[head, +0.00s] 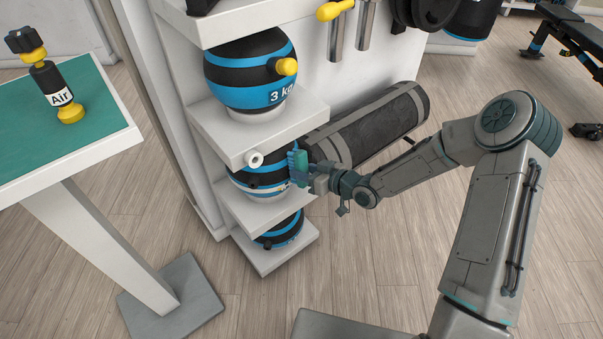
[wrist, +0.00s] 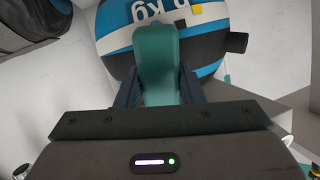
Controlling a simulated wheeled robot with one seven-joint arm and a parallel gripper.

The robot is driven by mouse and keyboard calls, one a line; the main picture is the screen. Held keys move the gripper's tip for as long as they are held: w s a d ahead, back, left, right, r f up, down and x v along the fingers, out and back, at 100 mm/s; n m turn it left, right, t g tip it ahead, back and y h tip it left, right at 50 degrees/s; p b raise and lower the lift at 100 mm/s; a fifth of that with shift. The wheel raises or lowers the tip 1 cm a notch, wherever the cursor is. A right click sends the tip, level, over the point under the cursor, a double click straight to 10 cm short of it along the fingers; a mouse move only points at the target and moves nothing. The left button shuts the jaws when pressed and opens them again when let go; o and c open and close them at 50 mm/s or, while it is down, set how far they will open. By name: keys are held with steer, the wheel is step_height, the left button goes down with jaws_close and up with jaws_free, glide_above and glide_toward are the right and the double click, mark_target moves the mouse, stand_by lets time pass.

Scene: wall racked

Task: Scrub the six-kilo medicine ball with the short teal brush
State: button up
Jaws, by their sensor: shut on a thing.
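The medicine ball (head: 258,184), black with blue bands, sits on the middle shelf of the rack. Its label in the wrist view (wrist: 210,48) is partly covered; "kg" and part of a digit show. My gripper (head: 309,176) is at the ball's right front side, shut on the short teal brush (head: 299,166). In the wrist view the brush (wrist: 158,60) stands between the two fingers and covers part of the ball. The brush's blue bristles face the ball in the head view; whether they touch it I cannot tell.
A 3 kg ball (head: 250,68) sits on the shelf above and another ball (head: 279,230) below. A dark rolled bag (head: 375,125) lies behind my gripper. A teal-topped table (head: 90,125) with an Air canister (head: 54,88) stands left. Floor in front is clear.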

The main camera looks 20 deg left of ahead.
steer(key=w, duration=0.1)
steer(key=w+d, duration=0.1)
steer(key=w, duration=0.1)
steer(key=shift+f, duration=0.15)
steer(key=shift+s+a+b, duration=0.2)
steer(key=shift+s+a, duration=0.25)
steer(key=shift+s, duration=0.4)
steer(key=shift+s+a+b, duration=0.15)
steer(key=shift+s+a, duration=0.3)
steer(key=shift+s, duration=0.4)
steer(key=shift+c, duration=0.7)
steer(key=shift+s+a+r+b, duration=0.1)
steer(key=shift+s+a, duration=0.15)
steer(key=shift+s, duration=0.35)
steer(key=shift+s+a+r+b, duration=0.1)
steer(key=shift+s+a+b, duration=0.1)
steer(key=shift+s, duration=0.4)
steer(key=shift+s+a+r+b, duration=0.1)
steer(key=shift+s+a, duration=0.15)
steer(key=shift+s, duration=0.35)
steer(key=shift+w+d, duration=0.1)
steer(key=shift+d+r, duration=0.1)
steer(key=shift+d, duration=0.15)
steer(key=shift+p+v, duration=1.15)
steer(key=shift+v, duration=1.65)
